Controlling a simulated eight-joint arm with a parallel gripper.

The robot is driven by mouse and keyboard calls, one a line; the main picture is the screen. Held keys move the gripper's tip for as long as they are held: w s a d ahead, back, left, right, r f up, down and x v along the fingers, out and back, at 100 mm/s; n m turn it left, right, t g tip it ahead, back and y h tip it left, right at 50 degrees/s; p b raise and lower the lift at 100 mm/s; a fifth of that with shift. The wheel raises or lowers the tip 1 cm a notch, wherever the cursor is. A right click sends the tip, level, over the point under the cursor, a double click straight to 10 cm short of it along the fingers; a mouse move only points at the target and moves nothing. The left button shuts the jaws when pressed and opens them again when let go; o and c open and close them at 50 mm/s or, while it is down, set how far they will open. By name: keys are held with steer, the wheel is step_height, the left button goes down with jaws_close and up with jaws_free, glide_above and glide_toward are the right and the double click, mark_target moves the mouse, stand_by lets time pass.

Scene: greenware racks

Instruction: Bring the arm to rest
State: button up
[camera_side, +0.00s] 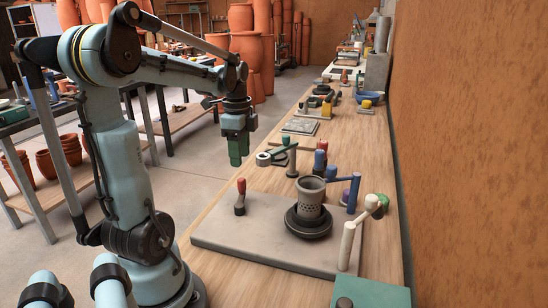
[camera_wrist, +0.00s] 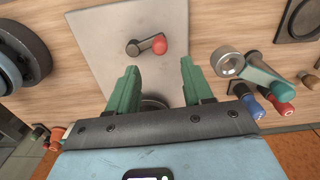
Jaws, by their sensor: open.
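My gripper (camera_side: 238,152) hangs from my bent arm in the side view, pointing down above the bench, behind the grey slab. Its two green fingers also show in the wrist view (camera_wrist: 160,72), spread apart with nothing between them. Below them in the wrist view is the grey slab (camera_wrist: 105,30) with a short red-knobbed lever (camera_wrist: 150,45). The gripper touches nothing that I can see. Part of a dark round shape shows low between the fingers; I cannot tell what it is.
The slab (camera_side: 225,235) bears a perforated grey cup (camera_side: 311,188) on a dark round base and the red-knobbed lever (camera_side: 240,190). Several coloured handles stand around it, including a cream one (camera_side: 348,245). A brown wall (camera_side: 470,150) bounds the right.

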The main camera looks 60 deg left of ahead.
mark_target(241, 183)
step_height(241, 183, down, 10)
steer(key=shift+r, duration=0.1)
steer(key=s+n, duration=0.1)
steer(key=n, duration=0.1)
steer(key=s+n, duration=0.1)
steer(key=n, duration=0.1)
steer(key=shift+a, duration=0.35)
steer(key=s+n, duration=0.1)
steer(key=n, duration=0.1)
steer(key=s+n, duration=0.1)
steer(key=n, duration=0.2)
steer(key=s+n, duration=0.1)
steer(key=n, duration=0.2)
steer(key=shift+s+d, duration=0.3)
steer(key=shift+d, duration=0.05)
steer(key=shift+s+d+n, duration=0.3)
steer(key=shift+s+n, duration=0.05)
steer(key=shift+n, duration=0.65)
steer(key=shift+s+d+n, duration=0.3)
steer(key=shift+s+n, duration=0.05)
steer(key=shift+n, duration=0.65)
steer(key=shift+r, duration=0.1)
